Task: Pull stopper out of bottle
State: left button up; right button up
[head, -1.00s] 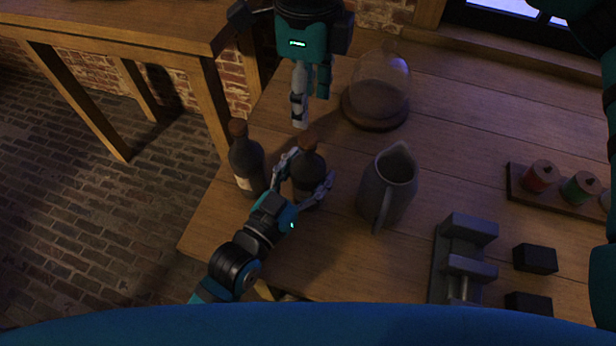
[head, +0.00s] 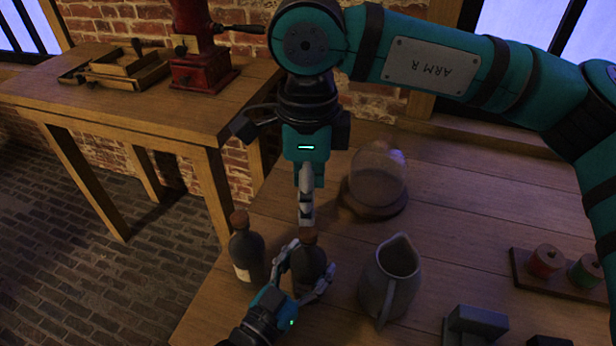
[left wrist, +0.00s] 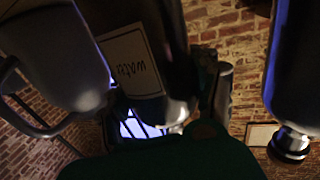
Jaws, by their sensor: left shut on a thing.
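A dark bottle (head: 308,264) with a brown stopper (head: 308,235) stands upright on the wooden table. My left gripper (head: 304,288) is shut around its body from the front. In the left wrist view the dark bottle (left wrist: 165,50) carries a pale label that seems to read "water". My right gripper (head: 306,222) points down from above, its fingertips at the stopper's top. Its fingers overlap in view, so I cannot tell whether they touch the stopper or are closed. A second dark bottle (head: 246,254) with a brown stopper stands to the left.
A grey pitcher (head: 390,280) stands just right of the held bottle. A glass dome (head: 378,178) on a round base is behind. Spools sit on a rack (head: 560,285) at the right. A red grinder (head: 195,60) stands on another table at the back left.

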aim_at(308, 230)
notch_tip(308, 230, down, 8)
dwell(0.4)
grip_shut()
dwell(0.5)
jog(key=shift+r, duration=0.15)
jog(key=shift+r, duration=0.95)
